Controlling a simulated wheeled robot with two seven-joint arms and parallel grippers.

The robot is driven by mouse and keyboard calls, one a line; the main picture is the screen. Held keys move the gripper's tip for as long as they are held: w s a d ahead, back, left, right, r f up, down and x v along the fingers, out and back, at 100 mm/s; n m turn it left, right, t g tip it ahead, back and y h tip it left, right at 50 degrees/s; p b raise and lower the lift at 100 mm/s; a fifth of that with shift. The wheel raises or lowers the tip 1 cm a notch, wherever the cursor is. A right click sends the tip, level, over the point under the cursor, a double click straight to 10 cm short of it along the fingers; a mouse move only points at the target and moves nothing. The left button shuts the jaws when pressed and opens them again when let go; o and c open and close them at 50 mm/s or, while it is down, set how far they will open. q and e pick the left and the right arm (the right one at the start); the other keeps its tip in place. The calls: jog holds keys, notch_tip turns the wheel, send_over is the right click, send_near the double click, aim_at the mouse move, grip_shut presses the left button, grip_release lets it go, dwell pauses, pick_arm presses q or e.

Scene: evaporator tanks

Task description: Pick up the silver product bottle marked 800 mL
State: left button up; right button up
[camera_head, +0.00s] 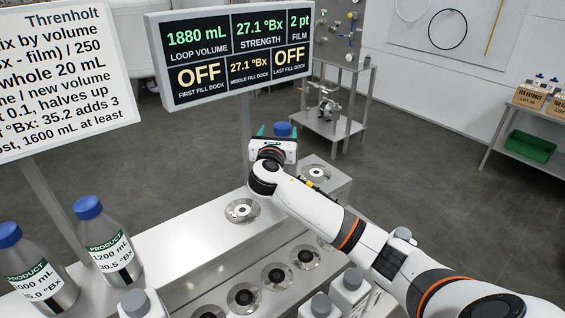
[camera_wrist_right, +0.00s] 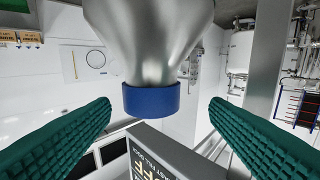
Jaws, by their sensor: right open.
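A silver bottle with a blue cap stands in front of my right gripper (camera_head: 279,131). In the head view only its blue cap (camera_head: 283,128) shows beyond the gripper; the body is hidden. In the right wrist view the bottle (camera_wrist_right: 150,40) appears cap-down, its neck and cap (camera_wrist_right: 151,99) between the two teal fingers. The fingers are open, with a gap on each side of the cap. No label or volume mark is visible on this bottle. My left gripper is not in view.
Two silver product bottles stand at the left; one label reads 1200 mL (camera_head: 112,255), the other seems to read 1000 mL (camera_head: 32,278). An empty round dock (camera_head: 243,211) lies left of my arm. White blue-grey-capped containers (camera_head: 350,287) stand in front. A display (camera_head: 235,52) rises behind.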

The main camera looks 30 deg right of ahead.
aim_at(284, 123)
jog(key=shift+w+d, duration=0.25)
jog(key=shift+w, duration=0.05)
jog(key=x, duration=0.1)
jog(key=p+x, duration=0.2)
jog(key=x, duration=0.1)
jog(key=shift+s+d+r, duration=0.1)
jog(key=shift+s+d, duration=0.1)
jog(key=shift+d, duration=0.2)
jog(key=shift+w+d, duration=0.25)
jog(key=shift+w, duration=0.2)
grip_shut()
jog(key=shift+d, duration=0.1)
